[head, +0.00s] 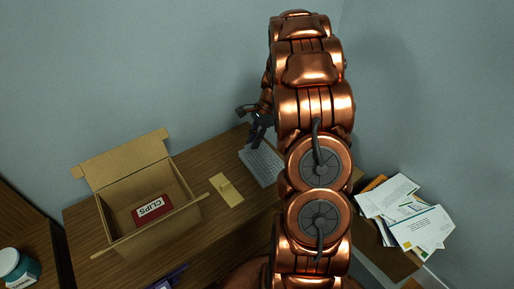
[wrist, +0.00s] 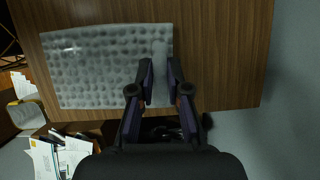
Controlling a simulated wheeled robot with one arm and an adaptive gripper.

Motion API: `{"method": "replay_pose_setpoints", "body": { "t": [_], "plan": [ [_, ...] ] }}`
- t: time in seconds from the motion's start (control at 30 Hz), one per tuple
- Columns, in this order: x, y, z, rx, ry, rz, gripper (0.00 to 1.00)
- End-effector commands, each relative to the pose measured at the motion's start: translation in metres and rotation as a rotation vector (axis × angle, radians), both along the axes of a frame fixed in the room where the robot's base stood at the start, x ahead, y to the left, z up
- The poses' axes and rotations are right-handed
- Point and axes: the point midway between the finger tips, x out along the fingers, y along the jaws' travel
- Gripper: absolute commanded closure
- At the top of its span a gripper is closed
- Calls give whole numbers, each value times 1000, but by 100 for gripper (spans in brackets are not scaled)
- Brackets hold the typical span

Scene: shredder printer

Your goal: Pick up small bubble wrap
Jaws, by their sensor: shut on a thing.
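The small bubble wrap (wrist: 105,65) is a pale, see-through sheet with rows of bubbles. In the wrist view it lies flat over the wooden table, and its right edge is between my fingers. My gripper (wrist: 161,72) is shut on that edge with a narrow gap between the fingertips. In the head view the bubble wrap (head: 261,166) shows at the back of the table, partly hidden by my arm. My gripper (head: 256,136) is at its far edge there. I cannot tell whether the sheet is lifted off the table.
An open cardboard box (head: 182,222) holding a red CLIPS box (head: 151,209) stands on the table (head: 230,222) at left. A yellow paper piece (head: 226,189) lies between box and bubble wrap. Papers (head: 408,211) are piled at right. A wall is close behind.

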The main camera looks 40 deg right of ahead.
Motion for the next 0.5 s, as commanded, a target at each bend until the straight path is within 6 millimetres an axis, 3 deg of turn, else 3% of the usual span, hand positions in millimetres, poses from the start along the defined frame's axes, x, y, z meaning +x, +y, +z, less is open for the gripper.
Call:
{"method": "replay_pose_setpoints", "body": {
  "t": [0.37,0.5],
  "plan": [
    [1,-1,34,-4,-5,0,100],
    [-12,2,33,-1,1,-2,100]
  ]
}}
